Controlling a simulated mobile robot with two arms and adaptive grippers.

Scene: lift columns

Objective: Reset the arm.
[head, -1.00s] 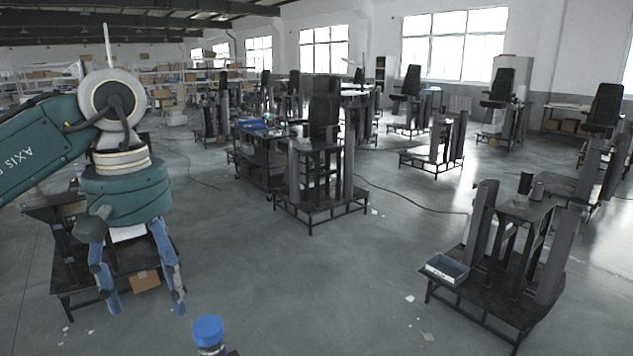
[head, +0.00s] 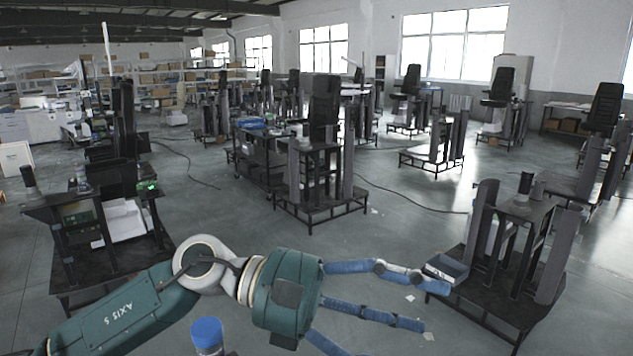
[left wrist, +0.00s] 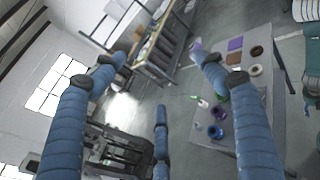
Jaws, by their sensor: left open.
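My left gripper (head: 435,306) has spread blue segmented fingers on a teal wrist. In the head view it lies low in the middle, pointing right, with nothing between its fingers. One fingertip overlaps the blue-grey bin (head: 446,268) in the picture; I cannot tell any contact. In the left wrist view my left gripper (left wrist: 157,75) shows its blue fingers wide apart and empty. My left arm comes in from the lower left. My right gripper is not in view.
A black lift-column stand (head: 522,215) is at the right, and another (head: 318,165) stands mid-floor. A dark workstation (head: 110,225) is at the left. Grey floor between them is open, with a cable (head: 410,205). The left wrist view shows a grey table (left wrist: 262,45) with coloured items.

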